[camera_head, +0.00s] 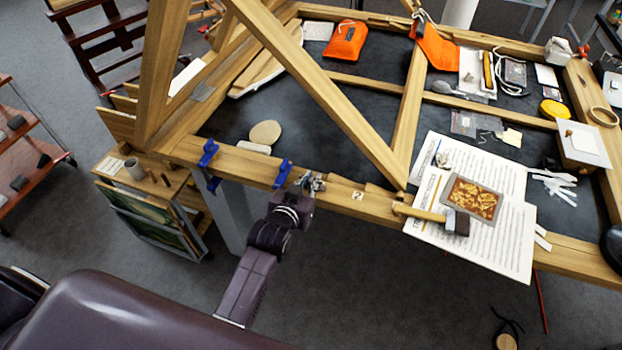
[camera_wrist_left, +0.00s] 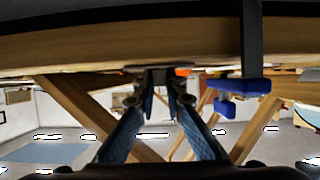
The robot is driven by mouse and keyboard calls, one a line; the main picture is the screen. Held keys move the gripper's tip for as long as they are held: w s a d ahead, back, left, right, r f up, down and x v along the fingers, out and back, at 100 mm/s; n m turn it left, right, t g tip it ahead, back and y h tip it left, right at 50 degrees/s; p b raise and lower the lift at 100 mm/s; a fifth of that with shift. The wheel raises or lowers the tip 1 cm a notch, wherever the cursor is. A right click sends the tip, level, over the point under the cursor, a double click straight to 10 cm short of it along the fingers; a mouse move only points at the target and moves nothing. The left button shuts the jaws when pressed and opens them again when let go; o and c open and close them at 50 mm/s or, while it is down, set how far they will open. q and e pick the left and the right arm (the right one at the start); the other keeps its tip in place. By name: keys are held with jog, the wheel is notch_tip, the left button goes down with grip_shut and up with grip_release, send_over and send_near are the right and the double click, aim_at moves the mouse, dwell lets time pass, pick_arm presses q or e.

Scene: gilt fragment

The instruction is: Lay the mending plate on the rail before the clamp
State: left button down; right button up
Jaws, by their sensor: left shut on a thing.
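My left gripper (camera_head: 311,183) is at the front wooden rail (camera_head: 345,197), just right of a blue clamp (camera_head: 283,173). In the left wrist view my left gripper (camera_wrist_left: 156,88) has its fingertips close together on a small grey piece, apparently the mending plate (camera_wrist_left: 155,76), by the rail (camera_wrist_left: 110,45). The fingers hide most of the plate, and I cannot tell whether it touches the rail. The blue clamp also shows in the wrist view (camera_wrist_left: 240,86), right of the fingers. My right gripper is not in view.
A second blue clamp (camera_head: 208,152) grips the rail further left. A hammer (camera_head: 430,214) lies to the right over paper sheets (camera_head: 500,240). A diagonal beam (camera_head: 320,90) rises over the frame. A round pale disc (camera_head: 265,133) lies behind the rail.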

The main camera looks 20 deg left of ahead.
pick_arm(q)
jog(key=c, duration=2)
grip_release()
jog(key=shift+f, duration=0.1)
jog(key=shift+r, duration=0.2)
jog(key=shift+s, duration=0.35)
jog(key=b+v, duration=0.1)
jog(key=v, duration=1)
jog(key=shift+r, duration=0.2)
